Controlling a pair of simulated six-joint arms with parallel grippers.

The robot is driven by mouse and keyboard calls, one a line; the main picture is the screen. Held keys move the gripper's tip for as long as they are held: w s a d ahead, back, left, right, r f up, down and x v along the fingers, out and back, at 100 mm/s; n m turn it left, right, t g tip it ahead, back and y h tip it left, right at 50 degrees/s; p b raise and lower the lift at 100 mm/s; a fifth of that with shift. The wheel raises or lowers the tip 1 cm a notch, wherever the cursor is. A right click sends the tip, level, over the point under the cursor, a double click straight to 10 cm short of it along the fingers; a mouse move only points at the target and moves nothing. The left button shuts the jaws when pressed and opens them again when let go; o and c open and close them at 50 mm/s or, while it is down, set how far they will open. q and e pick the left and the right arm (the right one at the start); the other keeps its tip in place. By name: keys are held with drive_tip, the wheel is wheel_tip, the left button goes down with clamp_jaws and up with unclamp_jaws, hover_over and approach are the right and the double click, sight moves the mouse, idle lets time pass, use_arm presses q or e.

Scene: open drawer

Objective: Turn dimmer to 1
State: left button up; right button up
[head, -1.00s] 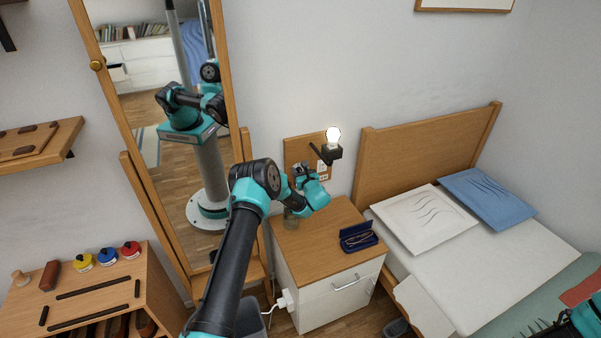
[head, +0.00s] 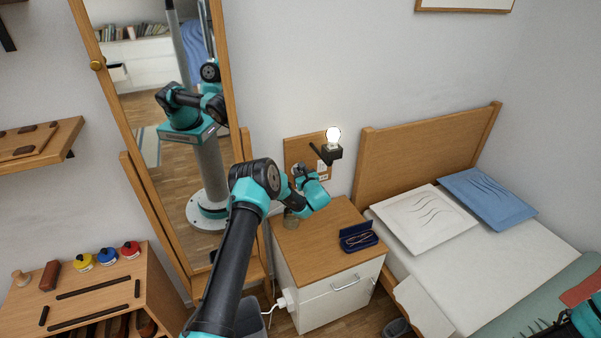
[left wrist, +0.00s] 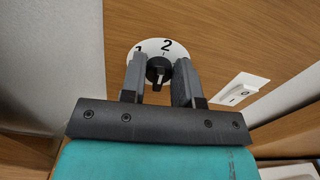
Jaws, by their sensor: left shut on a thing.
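The dimmer is a white dial (left wrist: 147,50) with a black knob (left wrist: 159,71) at its middle, on a wooden wall panel in the left wrist view. The numbers 1 and 2 show on the dial's upper part. My left gripper (left wrist: 160,83) is shut on the knob, one finger on each side. In the head view my left gripper (head: 299,172) is at the wall panel (head: 292,148) and hides the dial. A part of my right arm (head: 588,318) shows at the lower right edge; its fingers are unclear.
A lit bulb (head: 333,135) is on a dark wall mount right of the panel. A white rocker switch (left wrist: 238,92) is right of the dial. A nightstand (head: 310,246) with a glasses case (head: 358,238) stands below. A mirror (head: 150,60) is on the left.

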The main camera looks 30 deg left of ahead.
use_arm(q)
drive_tip(key=n, duration=1)
drive_tip(key=shift+s+a+f+n, duration=0.2)
drive_tip(key=shift+s+n, duration=0.05)
drive_tip(key=shift+n, duration=0.15)
drive_tip(key=o, duration=0.8)
drive_tip(key=v, duration=1.7)
drive_tip(key=shift+s+d, duration=0.15)
drive_tip(key=shift+d, duration=0.05)
